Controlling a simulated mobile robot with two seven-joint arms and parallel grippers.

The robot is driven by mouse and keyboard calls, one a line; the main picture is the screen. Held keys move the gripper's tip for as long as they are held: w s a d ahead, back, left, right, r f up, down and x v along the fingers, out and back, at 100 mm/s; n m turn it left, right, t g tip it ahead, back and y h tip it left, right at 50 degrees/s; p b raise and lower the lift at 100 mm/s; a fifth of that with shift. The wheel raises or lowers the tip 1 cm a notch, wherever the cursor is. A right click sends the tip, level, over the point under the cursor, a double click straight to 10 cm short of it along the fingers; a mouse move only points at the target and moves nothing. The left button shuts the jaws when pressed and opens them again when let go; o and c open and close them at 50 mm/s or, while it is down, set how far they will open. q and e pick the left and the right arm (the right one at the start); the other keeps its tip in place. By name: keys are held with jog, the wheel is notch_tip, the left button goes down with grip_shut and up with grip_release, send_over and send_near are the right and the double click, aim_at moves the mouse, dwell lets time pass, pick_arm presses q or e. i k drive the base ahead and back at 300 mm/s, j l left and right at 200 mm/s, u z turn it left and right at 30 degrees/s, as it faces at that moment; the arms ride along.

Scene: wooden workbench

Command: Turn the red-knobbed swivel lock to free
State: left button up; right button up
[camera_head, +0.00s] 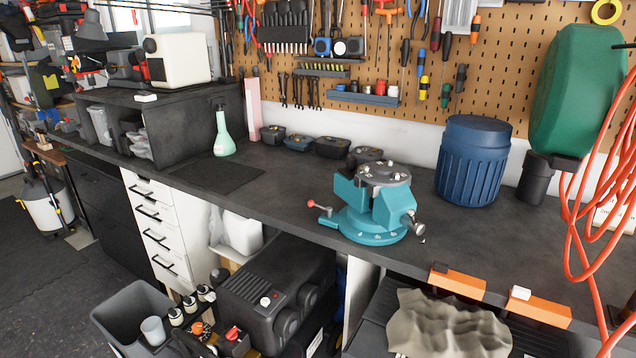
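A teal bench vise (370,205) stands on the dark workbench (290,190), right of the picture's middle and near the front edge. A small lever with a red knob (311,203) sticks out to the left from the vise's swivel base. A round dark part with several small light pieces lies on top of the vise. A metal handle end (418,229) shows at its lower right. Neither of my grippers is in this view.
Red cable (612,170) hangs at the far right. Small dark bins (332,147) line the back. The bench left of the vise is mostly clear.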

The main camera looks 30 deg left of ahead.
aim_at(329, 209)
jog(key=i+j+u, duration=0.15)
jog(key=i+j, duration=0.5)
jog(key=i, duration=0.1)
